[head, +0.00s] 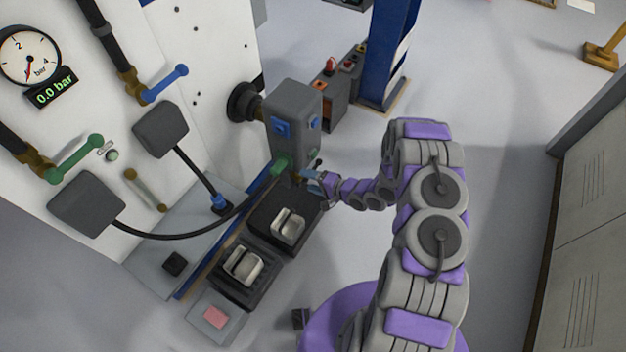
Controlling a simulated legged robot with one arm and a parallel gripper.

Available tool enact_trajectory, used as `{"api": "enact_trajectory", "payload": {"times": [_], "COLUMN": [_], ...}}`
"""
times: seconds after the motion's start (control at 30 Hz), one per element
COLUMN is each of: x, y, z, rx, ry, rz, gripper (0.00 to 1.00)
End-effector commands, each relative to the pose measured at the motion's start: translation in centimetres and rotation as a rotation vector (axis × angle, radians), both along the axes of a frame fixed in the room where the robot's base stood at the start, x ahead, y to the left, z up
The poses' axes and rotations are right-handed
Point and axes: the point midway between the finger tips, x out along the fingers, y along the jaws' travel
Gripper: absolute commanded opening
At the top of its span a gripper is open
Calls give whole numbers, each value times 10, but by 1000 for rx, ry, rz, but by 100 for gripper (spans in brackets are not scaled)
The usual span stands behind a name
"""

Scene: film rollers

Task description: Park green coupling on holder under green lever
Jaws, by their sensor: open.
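The green coupling (281,165) is on the end of a black hose and sits at the lower left of an upright grey block (292,112). Whether it is plugged in there is too small to tell. The green lever (80,155) is on the white panel at the left. Below it, a black holder (174,263) stands empty on a grey ledge. My gripper (314,181) is open, just right of the green coupling and below the block. A gap seems to separate them, but contact is hard to judge.
A blue coupling (221,202) stands on the ledge below the blue lever (166,84). The green coupling's hose (190,234) loops from a dark grey box (87,204) across the ledge. Black pedal units (240,272) stand in front. The floor right of my arm is clear up to grey cabinets.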

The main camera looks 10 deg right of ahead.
Motion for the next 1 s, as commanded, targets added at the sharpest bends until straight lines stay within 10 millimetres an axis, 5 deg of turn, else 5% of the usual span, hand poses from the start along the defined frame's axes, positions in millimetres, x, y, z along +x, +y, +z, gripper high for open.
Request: {"api": "enact_trajectory", "payload": {"times": [1.0], "x": [91], "y": [118], "z": [-62], "rx": [-7], "ry": [-3], "rz": [2], "gripper": [71]}}
